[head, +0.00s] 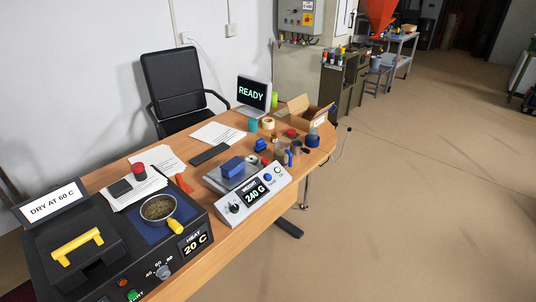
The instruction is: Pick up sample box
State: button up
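No thing carries a readable sample-box label. A small blue box (232,166) sits on the grey plate of the scale (247,201), whose display reads WEIGHT 240 G. An open cardboard box (306,121) stands at the far right end of the wooden table, and its inside is mostly hidden. I cannot tell for sure which one is the sample box. My gripper is not in view.
The black heater unit (52,277), reading 20 C, fills the near left and bears a yellow-handled pan of granules (158,208). A chair (174,80) stands behind. Floor at right is clear.

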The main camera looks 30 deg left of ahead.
aim_at(236, 165)
jog(key=i+u, duration=0.25)
jog(key=i, duration=0.25)
jog(key=i+l+u, duration=0.2)
jog(key=i, duration=0.25)
jog(key=i+u, duration=0.15)
jog(key=u, duration=0.25)
jog(key=i+u, duration=0.2)
jog(key=u, duration=0.25)
jog(key=i+l+u, duration=0.1)
jog(key=u, duration=0.3)
jog(key=i+l+u, duration=0.15)
jog(key=u, duration=0.25)
jog(key=i+l+u, duration=0.1)
jog(key=u, duration=0.3)
jog(key=i+l+u, duration=0.2)
jog(key=u, duration=0.25)
jog(key=i+l+u, duration=0.25)
jog(key=u, duration=0.25)
jog(key=i+l+u, duration=0.15)
jog(key=l+u, duration=0.3)
jog(key=i+l+u, duration=0.1)
jog(key=l+u, duration=0.2)
jog(key=u, duration=0.2)
